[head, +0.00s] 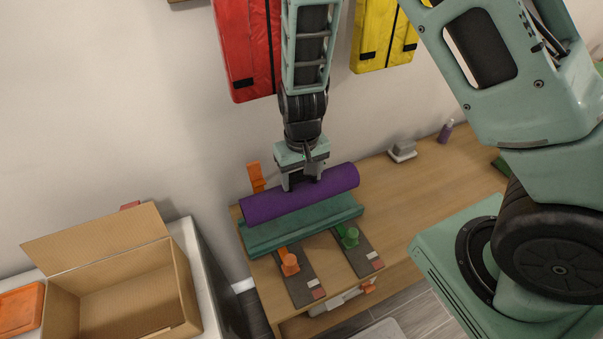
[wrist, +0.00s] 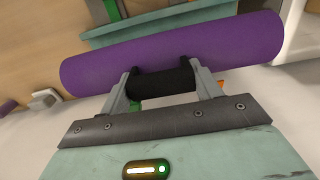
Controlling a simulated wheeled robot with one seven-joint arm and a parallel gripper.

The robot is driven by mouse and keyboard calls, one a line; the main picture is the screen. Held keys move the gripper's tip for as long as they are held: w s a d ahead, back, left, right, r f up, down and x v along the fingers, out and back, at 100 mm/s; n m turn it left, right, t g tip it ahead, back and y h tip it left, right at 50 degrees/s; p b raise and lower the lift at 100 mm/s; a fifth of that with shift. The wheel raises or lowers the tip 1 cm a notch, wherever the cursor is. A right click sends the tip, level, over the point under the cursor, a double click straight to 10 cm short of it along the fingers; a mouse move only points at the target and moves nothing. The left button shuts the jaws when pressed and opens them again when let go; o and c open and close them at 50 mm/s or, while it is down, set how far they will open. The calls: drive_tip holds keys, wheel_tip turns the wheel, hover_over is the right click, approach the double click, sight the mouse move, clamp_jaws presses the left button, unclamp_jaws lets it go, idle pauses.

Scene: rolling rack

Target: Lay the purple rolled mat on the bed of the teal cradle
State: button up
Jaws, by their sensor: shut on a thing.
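The purple rolled mat (head: 338,182) is in my gripper (head: 304,184), held near its middle. In the wrist view the mat (wrist: 225,45) runs across the picture at a slight tilt, with the two fingers of my gripper (wrist: 163,78) against it. The teal cradle (head: 300,227) lies on the wooden table, and the mat appears over it, roughly parallel to its length. The cradle also shows in the wrist view (wrist: 160,22), beyond the mat. I cannot tell whether the mat touches the bed; the mat hides part of the cradle.
Two grey boards with an orange peg (head: 288,263) and a green peg (head: 349,238) lie in front of the cradle on the table (head: 420,190). An orange upright (head: 256,177) stands behind. An open cardboard box (head: 115,285) is at the left. Bags (head: 247,45) hang on the wall.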

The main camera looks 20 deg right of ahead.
sight(302, 197)
drive_tip(key=shift+f+b, duration=2.5)
drive_tip(key=shift+f, duration=1.1)
drive_tip(key=shift+f+b, duration=0.4)
drive_tip(key=shift+f, duration=0.2)
drive_tip(key=o, duration=1.4)
wheel_tip(302, 197, up, 18)
drive_tip(key=shift+f+p, duration=0.25)
drive_tip(key=shift+p, duration=0.45)
drive_tip(key=s+a+r+n, duration=0.3)
drive_tip(key=s+n, duration=0.1)
drive_tip(key=s, duration=0.6)
drive_tip(key=s+a+r+n, duration=0.3)
drive_tip(key=s, duration=0.7)
drive_tip(key=shift+r+n+y, duration=0.2)
drive_tip(key=shift+n+y, duration=0.1)
drive_tip(key=shift+n, duration=0.1)
